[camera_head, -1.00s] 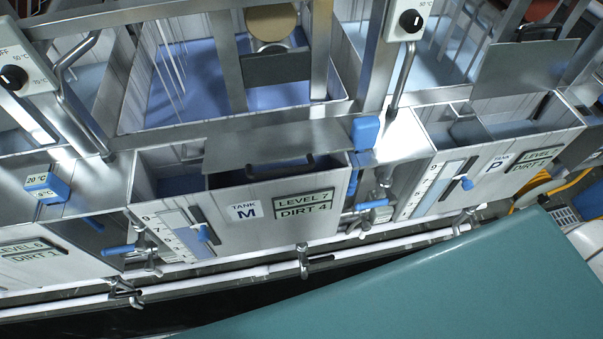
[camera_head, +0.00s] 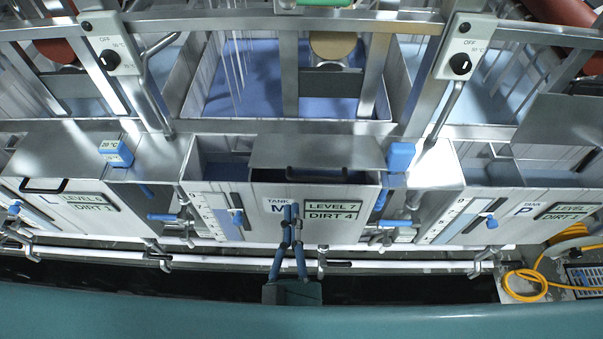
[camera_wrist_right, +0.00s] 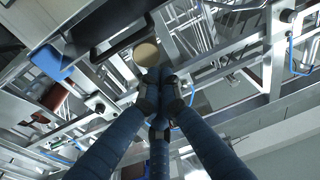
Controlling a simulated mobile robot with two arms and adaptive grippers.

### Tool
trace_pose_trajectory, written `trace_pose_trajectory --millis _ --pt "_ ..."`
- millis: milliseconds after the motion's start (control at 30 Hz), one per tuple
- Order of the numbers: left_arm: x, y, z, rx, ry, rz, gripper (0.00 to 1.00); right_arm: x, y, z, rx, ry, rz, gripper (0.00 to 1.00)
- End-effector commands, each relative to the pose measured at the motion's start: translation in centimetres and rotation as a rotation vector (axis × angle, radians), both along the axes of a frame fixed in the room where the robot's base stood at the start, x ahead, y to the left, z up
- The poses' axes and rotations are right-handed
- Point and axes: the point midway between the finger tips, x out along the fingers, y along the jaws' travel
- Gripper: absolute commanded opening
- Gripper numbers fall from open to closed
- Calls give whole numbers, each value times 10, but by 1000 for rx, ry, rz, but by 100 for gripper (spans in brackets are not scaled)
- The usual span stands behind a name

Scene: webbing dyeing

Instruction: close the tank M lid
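Tank M (camera_head: 262,228) stands in the middle of the head view, with "LEVEL 7" and "DIRT 4" labels on its front. Its lid (camera_head: 300,150) is a grey metal plate with a black handle (camera_head: 315,173) on its near edge. The lid is raised, and the dark inside of the tank shows in front of it and at its left. My right gripper (camera_head: 291,208) is in front of the tank's labels, below the handle, its blue-grey fingers together and empty. In the right wrist view its fingertips (camera_wrist_right: 160,76) also meet. My left gripper is not in view.
A blue block (camera_head: 401,157) sits right of the lid. Blue-handled valves (camera_head: 162,217) and a pale pipe (camera_head: 400,262) run along the tank fronts. Tank P (camera_head: 525,212) is at the right, with its lid (camera_head: 560,122) raised. A yellow hose (camera_head: 525,285) lies at lower right.

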Motion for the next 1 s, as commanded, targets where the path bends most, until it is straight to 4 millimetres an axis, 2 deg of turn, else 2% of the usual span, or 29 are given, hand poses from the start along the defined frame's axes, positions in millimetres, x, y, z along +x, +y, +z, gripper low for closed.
trace_pose_trajectory --millis 33,67,267,633,733,1000 --pt "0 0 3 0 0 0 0 -1 -4 12 13 -7 -22 0" --pt "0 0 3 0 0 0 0 0 -6 16 15 -10 -33 0" --pt "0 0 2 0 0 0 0 19 -8 22 18 -15 -43 0" --pt "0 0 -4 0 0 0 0 98 -7 33 19 -18 -41 0" --pt "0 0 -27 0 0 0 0 95 -7 11 15 -11 -38 0" --pt "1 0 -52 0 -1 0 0 91 -8 -6 15 -13 -38 0"
